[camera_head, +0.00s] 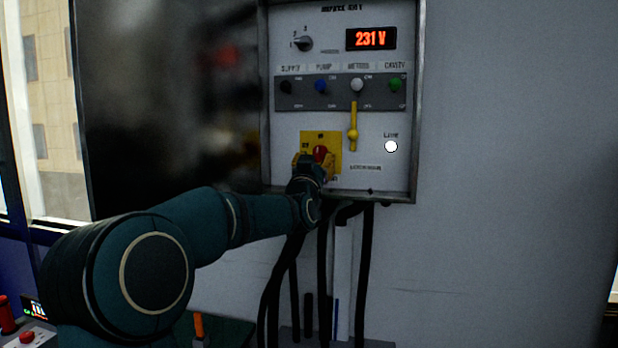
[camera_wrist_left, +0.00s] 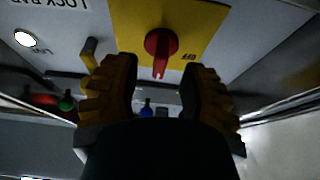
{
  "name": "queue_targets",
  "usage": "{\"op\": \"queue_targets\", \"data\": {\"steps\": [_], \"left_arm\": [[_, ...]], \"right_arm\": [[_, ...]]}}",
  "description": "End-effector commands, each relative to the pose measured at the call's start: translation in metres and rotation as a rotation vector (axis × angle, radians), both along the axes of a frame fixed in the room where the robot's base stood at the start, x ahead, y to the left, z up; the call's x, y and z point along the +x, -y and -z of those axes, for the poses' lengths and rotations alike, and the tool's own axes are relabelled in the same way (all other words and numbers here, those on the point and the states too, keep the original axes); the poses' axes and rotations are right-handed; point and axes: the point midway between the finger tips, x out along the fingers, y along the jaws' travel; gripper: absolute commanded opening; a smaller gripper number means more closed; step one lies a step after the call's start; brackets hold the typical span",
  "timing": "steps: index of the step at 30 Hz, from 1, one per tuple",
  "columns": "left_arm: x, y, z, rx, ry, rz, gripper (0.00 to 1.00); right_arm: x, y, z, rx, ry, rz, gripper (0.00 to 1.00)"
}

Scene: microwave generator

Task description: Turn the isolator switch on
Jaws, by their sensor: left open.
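The isolator switch is a red rotary knob (camera_head: 320,153) on a yellow square plate (camera_head: 334,140), low on the grey wall panel. In the left wrist view, which is upside down, the red knob (camera_wrist_left: 161,45) shows on the yellow plate (camera_wrist_left: 205,20). Its narrow end points down in that view, and an inverted OFF mark is to its right. My left gripper (camera_head: 315,168) is in front of the plate's lower part. In the wrist view, its open yellow fingers (camera_wrist_left: 163,75) stand either side of the knob's narrow end with gaps; contact is not visible. My right gripper is out of view.
A yellow lever (camera_head: 353,126) hangs just right of the plate, close to my gripper. A white line lamp (camera_head: 391,146) is lit. The display (camera_head: 371,39) reads 231 V. Several small knobs cross the panel's middle, and black cables (camera_head: 367,260) hang below.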

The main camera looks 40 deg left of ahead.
Motion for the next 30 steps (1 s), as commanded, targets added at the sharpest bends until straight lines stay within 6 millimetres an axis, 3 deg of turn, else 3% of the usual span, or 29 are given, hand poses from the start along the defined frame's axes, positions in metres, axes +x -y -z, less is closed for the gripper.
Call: {"op": "queue_targets", "data": {"steps": [6, 15, 30], "left_arm": [[-0.034, 0.017, 0.015, -0.002, 0.0, -0.001, 0.42], [-0.065, 0.035, 0.03, 0.0, 0.001, 0.0, 0.42], [-0.07, 0.038, 0.032, 0.0, 0.001, 0.0, 0.42]], "right_arm": [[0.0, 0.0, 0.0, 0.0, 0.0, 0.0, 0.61], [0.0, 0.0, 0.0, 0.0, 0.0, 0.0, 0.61], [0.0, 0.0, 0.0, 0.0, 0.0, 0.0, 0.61]]}}
